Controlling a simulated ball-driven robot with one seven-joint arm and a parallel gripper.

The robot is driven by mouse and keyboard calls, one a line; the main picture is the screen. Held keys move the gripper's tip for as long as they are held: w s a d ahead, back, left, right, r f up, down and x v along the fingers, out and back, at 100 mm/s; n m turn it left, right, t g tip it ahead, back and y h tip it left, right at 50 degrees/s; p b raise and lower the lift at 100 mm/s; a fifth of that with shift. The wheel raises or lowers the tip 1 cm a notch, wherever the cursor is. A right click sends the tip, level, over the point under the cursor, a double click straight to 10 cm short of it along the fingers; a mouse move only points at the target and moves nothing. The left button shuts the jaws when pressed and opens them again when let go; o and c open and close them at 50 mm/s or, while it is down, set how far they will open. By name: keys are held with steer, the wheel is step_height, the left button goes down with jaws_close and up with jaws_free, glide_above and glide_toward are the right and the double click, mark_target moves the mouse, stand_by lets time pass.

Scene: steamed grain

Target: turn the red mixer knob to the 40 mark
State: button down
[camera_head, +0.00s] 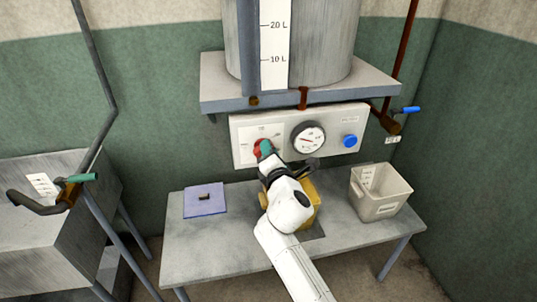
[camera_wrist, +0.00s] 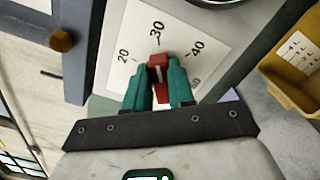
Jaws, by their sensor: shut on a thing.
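The red mixer knob (camera_head: 257,147) is on the left part of the pale wall panel, mostly covered by my gripper. In the wrist view the knob (camera_wrist: 156,62) sits between my two teal fingers, in front of a white dial plate (camera_wrist: 129,47) marked 20, 30, 40 and a partly hidden number. A short white line on the knob points roughly at the 30 mark. The 40 mark lies to the right of it. My gripper (camera_wrist: 159,78) is shut on the knob; it also shows in the head view (camera_head: 265,151).
A round gauge (camera_head: 308,138) and a blue button (camera_head: 350,141) are right of the knob. A shelf (camera_head: 335,91) with a tank overhangs the panel.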

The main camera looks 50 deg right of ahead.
steer(key=m+b, duration=0.2)
steer(key=m, duration=0.2)
steer(key=f+m+b, duration=0.1)
steer(key=m+b, duration=0.2)
steer(key=m, duration=0.1)
steer(key=m+b, duration=0.2)
steer(key=m, duration=0.2)
steer(key=shift+f+m+b, duration=0.4)
stand_by(0.3)
steer(key=c, duration=1)
jaws_free()
steer(key=shift+o, duration=0.2)
steer(key=shift+r, duration=0.1)
steer(key=shift+s, duration=0.1)
steer(key=b+v, duration=0.1)
steer(key=v, duration=0.9)
steer(key=shift+s+a, duration=0.25)
steer(key=shift+s, duration=0.05)
